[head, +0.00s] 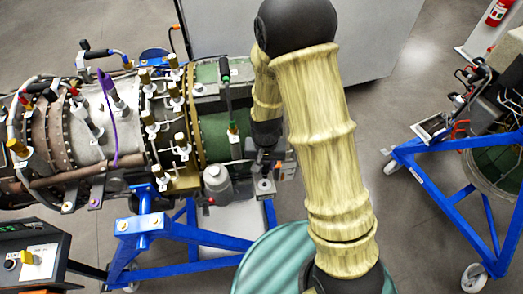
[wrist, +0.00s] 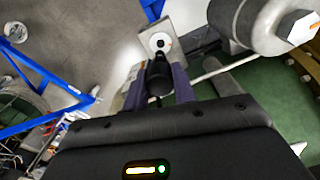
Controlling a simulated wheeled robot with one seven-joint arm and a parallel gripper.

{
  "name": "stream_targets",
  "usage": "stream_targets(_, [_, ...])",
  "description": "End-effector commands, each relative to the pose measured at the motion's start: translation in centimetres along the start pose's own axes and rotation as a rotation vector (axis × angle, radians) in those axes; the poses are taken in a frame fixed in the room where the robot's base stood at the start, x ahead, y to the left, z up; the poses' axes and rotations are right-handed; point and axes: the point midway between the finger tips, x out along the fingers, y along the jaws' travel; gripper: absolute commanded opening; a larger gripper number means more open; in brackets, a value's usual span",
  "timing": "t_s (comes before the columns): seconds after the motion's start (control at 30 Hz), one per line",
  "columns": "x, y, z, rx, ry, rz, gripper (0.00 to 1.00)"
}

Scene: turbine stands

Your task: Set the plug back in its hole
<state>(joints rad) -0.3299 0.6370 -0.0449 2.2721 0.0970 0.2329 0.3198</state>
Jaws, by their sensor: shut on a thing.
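My gripper (wrist: 158,80) is shut on a dark plug (wrist: 157,72), which shows as a black rounded shape between the two fingers in the wrist view. Just beyond the plug is a pale grey block (wrist: 147,43) with a round, light-rimmed hole (wrist: 160,43). The plug's far end looks close to the hole, but I cannot tell whether they touch. In the head view my gripper (head: 265,158) points down beside the engine, just above the block (head: 264,187). The plug is not clear there.
The turbine engine (head: 110,120), with many pipes and fittings, rests on a blue stand (head: 185,262). A grey cylinder (head: 216,180) sits left of the block. Another blue stand (head: 440,195) is at right. A control box (head: 35,255) is at lower left.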

Motion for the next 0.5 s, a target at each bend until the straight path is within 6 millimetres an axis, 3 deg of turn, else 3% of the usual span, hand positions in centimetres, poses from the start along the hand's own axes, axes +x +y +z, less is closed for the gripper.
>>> stream_targets(0.5, [0.53,0.00,-0.02,-0.004,-0.003,-0.004,0.00])
